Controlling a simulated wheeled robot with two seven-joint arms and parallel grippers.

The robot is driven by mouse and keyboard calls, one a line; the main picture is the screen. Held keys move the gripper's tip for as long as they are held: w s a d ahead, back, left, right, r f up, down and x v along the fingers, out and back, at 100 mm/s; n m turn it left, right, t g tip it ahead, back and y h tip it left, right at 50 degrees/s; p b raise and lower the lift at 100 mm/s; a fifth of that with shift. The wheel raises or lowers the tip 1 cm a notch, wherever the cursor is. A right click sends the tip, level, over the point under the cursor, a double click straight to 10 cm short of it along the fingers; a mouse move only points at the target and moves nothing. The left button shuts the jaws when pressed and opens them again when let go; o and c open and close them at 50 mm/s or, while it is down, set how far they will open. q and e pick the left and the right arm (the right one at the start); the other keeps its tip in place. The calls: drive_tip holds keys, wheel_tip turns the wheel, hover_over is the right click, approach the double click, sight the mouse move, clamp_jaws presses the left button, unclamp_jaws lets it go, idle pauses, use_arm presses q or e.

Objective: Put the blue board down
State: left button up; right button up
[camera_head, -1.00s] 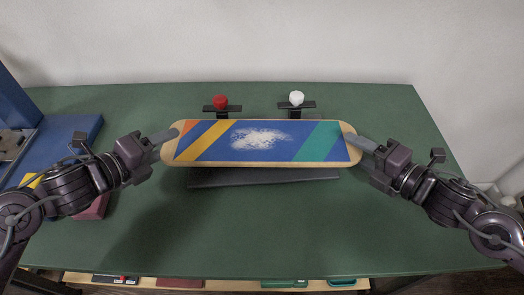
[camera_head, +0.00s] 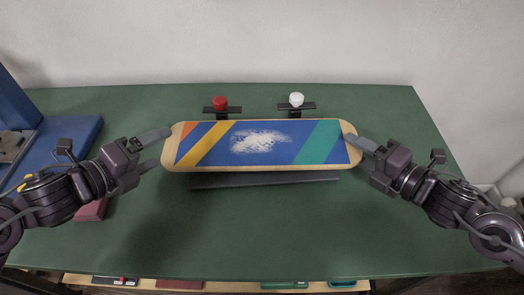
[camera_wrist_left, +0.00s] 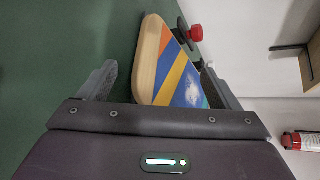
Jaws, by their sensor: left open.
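The blue board (camera_head: 262,143) has a wooden rim, orange and yellow stripes at its left, a green stripe at its right and a pale worn patch in the middle. It lies across the middle of the table, above a dark bar (camera_head: 265,181); contact with the bar is hidden. My left gripper (camera_head: 159,149) is open at the board's left end, its fingers spread apart. In the left wrist view the board's end (camera_wrist_left: 152,60) sits between the spread fingers. My right gripper (camera_head: 364,150) is at the board's right end, its fingers closed on the edge.
On the green table (camera_head: 270,235), a red wheel (camera_head: 220,102) and a white wheel (camera_head: 297,99) stand on dark holders behind the board. A blue case (camera_head: 75,135) and a red block (camera_head: 92,210) lie at the left. The front of the table is clear.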

use_arm(q)
drive_tip(key=v, duration=0.2)
drive_tip(key=shift+s+a+r, duration=0.15)
drive_tip(key=shift+s, duration=0.05)
use_arm(e)
drive_tip(key=shift+r, duration=0.1)
use_arm(q)
drive_tip(key=shift+v, duration=1.1)
use_arm(e)
drive_tip(key=shift+o, duration=0.6)
drive_tip(key=o, duration=0.7)
drive_tip(key=shift+s, duration=0.1)
drive_tip(key=shift+v, duration=5.9)
